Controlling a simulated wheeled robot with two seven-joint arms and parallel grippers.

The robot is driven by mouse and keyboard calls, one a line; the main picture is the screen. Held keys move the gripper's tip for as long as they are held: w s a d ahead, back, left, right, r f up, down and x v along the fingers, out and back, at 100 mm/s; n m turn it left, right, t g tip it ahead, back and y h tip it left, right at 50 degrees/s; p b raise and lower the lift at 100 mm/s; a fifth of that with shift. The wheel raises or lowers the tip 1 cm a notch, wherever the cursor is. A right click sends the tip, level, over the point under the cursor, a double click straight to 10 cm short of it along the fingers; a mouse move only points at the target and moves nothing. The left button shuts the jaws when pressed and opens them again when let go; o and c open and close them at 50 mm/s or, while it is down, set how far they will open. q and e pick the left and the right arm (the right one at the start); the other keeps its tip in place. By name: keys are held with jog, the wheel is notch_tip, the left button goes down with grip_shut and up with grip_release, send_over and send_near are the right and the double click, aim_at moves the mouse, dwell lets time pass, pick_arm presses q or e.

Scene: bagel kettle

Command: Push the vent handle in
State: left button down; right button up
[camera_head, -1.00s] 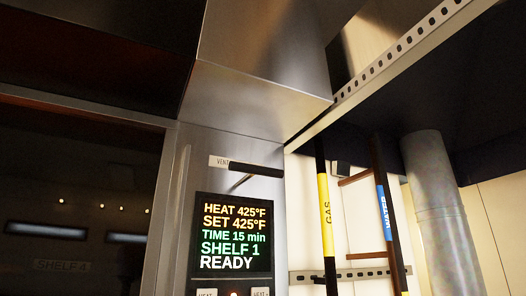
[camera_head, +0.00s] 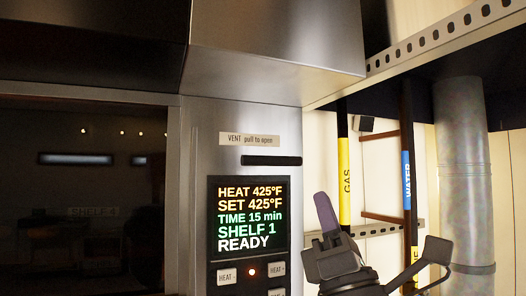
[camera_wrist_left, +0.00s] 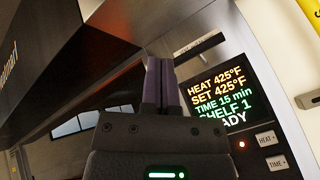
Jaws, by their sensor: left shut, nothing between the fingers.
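The vent handle (camera_head: 271,160) is a dark horizontal bar below the "VENT pull to open" label (camera_head: 249,139) on the steel control panel. No rod shows behind the bar in the head view, and I cannot tell exactly how far it stands out. My left gripper (camera_head: 324,205) is shut and empty, its purple fingers pointing up, to the right of and lower than the handle in the picture. In the left wrist view the shut fingers (camera_wrist_left: 160,68) appear just left of the dark handle bar (camera_wrist_left: 201,45); contact is not clear. My right gripper is not in view.
The lit display (camera_head: 248,216) reads READY, with heat buttons (camera_head: 227,277) below it. A steel hood (camera_head: 275,50) overhangs the panel. The dark oven door (camera_head: 75,200) is at left. Gas (camera_head: 345,180) and water (camera_head: 407,175) pipes and a duct (camera_head: 462,180) stand at right.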

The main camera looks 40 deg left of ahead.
pick_arm(q)
jog(key=a+r+n+g+h, duration=0.35)
jog(key=n+g, duration=0.45)
jog(key=n, duration=0.3)
jog(key=t+h+p, duration=0.1)
jog(key=h+p, duration=0.2)
jog(key=p, duration=0.6)
send_near(258, 161)
jog(key=shift+y, duration=0.25)
jog(key=x, duration=0.7)
jog(key=shift+a, duration=0.2)
jog(key=shift+w+f, duration=0.1)
jog(key=shift+f, duration=0.05)
